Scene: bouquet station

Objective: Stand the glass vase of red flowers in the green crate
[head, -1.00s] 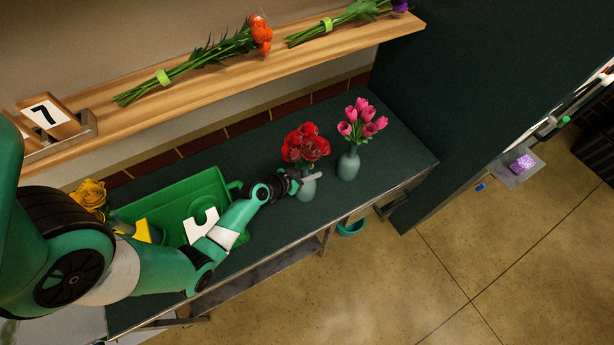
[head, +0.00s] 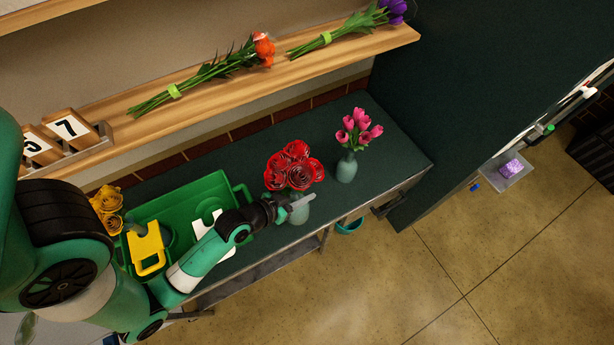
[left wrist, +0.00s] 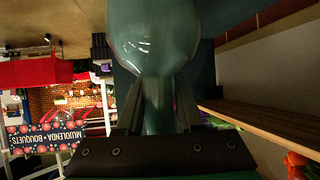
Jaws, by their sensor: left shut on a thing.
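The glass vase of red flowers (head: 298,213) is upright in the head view, and its red blooms (head: 294,167) look large and close to the camera. My left gripper (head: 296,202) is shut on this vase. In the left wrist view the vase's glass (left wrist: 152,35) fills the top middle, and its narrower part lies between the fingers (left wrist: 155,105). It appears to be held above the table, to the right of the green crate (head: 173,199). The arm hides part of the crate. My right gripper is not in view.
A vase of pink tulips (head: 346,167) stands to the right on the dark table (head: 385,155). A wooden shelf (head: 290,75) runs behind.

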